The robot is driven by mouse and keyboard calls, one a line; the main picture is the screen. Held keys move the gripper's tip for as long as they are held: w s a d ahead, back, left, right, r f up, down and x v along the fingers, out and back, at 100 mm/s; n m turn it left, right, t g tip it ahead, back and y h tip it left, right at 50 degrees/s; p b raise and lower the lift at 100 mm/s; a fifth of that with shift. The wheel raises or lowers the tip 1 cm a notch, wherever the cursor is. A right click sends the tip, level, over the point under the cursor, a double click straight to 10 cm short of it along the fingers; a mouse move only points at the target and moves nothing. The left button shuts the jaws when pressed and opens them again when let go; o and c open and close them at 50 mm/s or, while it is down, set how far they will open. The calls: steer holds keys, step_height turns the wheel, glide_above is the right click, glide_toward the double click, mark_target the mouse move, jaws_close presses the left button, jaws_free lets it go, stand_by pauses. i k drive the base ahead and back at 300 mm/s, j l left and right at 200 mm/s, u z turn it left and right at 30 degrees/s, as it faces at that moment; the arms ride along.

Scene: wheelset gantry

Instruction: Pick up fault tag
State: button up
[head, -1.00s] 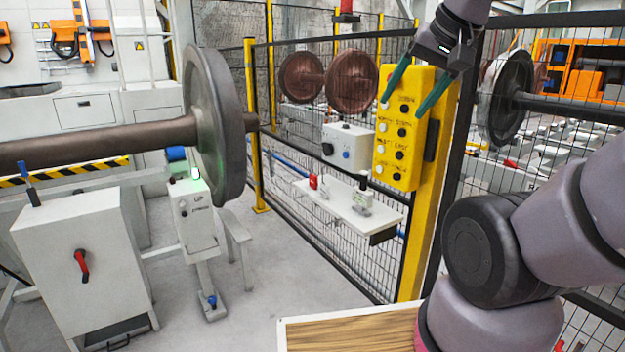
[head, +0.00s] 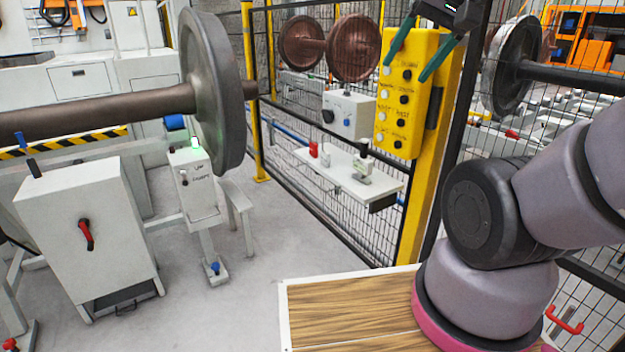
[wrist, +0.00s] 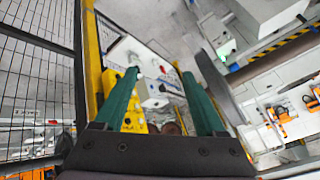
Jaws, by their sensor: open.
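My gripper (head: 406,71) is open and empty, with its two green fingers in front of the yellow button panel in the head view. In the wrist view its fingers (wrist: 160,73) stand apart, with the shelf area visible between them. A white shelf (head: 340,176) on the mesh fence lies below and left of the gripper, apart from it. On it are a small red item (head: 314,149) and a small grey-white device with a dark top (head: 358,178). A red spot (wrist: 163,70) shows between the fingers in the wrist view. I cannot tell which item is the fault tag.
The yellow button panel (head: 404,100) is on a yellow post close by the gripper. A white control box (head: 347,114) is above the shelf. A large wheelset (head: 212,95) and a grey cabinet (head: 85,225) stand left. Open floor (head: 250,245) lies between.

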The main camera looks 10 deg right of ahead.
mark_target(314, 146)
steer(key=i+j+z, duration=0.1)
steer(key=z, duration=0.6)
steer(key=i+j+z, duration=0.25)
steer(key=j, duration=0.25)
steer(key=j+z, duration=0.2)
steer(key=j, duration=0.25)
steer(key=j+z, duration=0.25)
steer(key=j, duration=0.3)
steer(key=i+j, duration=0.1)
steer(key=j, duration=0.35)
steer(key=i+j, duration=0.15)
steer(key=j, duration=0.3)
steer(key=i+j+z, duration=0.1)
steer(key=j, duration=0.35)
steer(key=i+j, duration=0.1)
steer(key=j, duration=0.4)
steer(key=i+l, duration=0.15)
steer(key=i, duration=0.05)
